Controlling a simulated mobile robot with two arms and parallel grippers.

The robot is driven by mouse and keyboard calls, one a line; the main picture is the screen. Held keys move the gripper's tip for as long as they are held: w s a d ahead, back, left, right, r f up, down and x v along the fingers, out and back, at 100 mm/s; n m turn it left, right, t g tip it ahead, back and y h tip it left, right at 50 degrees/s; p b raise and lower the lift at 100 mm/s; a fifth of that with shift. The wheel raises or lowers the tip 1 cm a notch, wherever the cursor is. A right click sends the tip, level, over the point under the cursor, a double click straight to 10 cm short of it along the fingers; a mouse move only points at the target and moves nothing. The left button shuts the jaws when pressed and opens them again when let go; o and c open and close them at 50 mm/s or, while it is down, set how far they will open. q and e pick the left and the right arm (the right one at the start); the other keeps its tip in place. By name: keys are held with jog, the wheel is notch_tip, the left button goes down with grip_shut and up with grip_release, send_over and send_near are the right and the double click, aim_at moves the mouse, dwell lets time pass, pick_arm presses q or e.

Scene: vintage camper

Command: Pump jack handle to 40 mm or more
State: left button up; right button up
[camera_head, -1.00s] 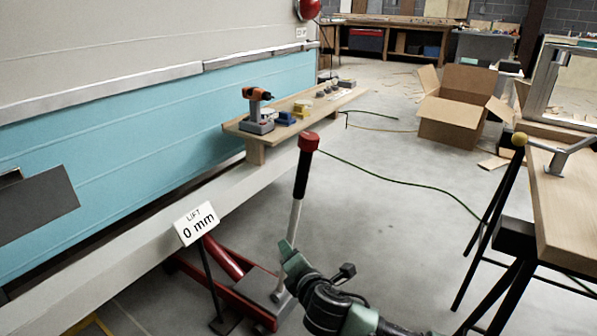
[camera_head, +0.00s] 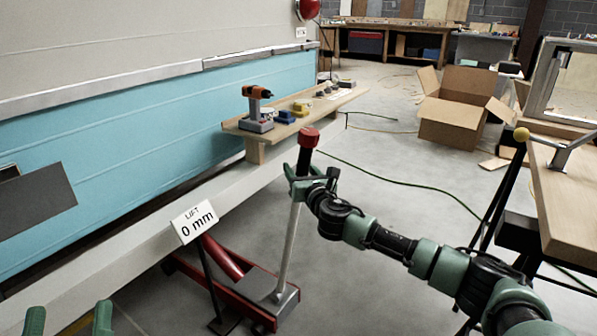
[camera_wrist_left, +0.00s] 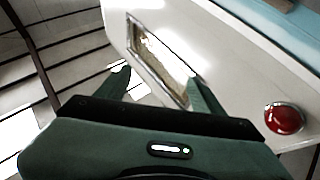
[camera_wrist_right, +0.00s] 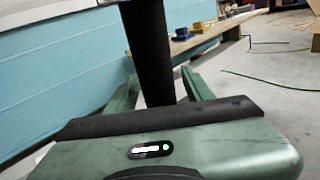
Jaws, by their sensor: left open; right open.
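The jack handle (camera_head: 293,225) stands nearly upright, a pale rod with a black grip and a red top (camera_head: 308,137). It rises from the red floor jack (camera_head: 265,292) under the camper's side. The sign (camera_head: 195,221) reads "LIFT 0 mm". My right gripper (camera_head: 303,174) is open at the black grip, just below the red top. In the right wrist view the black grip (camera_wrist_right: 148,50) stands between its spread fingers; contact cannot be told. My left gripper (camera_head: 70,318) is open and empty at the lower left, and its fingers (camera_wrist_left: 158,85) face a pale panel.
A plank bench (camera_head: 345,98) with a drill (camera_head: 257,108) and small items stands behind the handle. A workbench (camera_head: 565,205) is at the right. An open cardboard box (camera_head: 458,115) and a green cable (camera_head: 400,185) lie on the floor.

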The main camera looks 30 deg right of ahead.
jog(key=shift+w, duration=0.55)
grip_shut()
dwell(1.1)
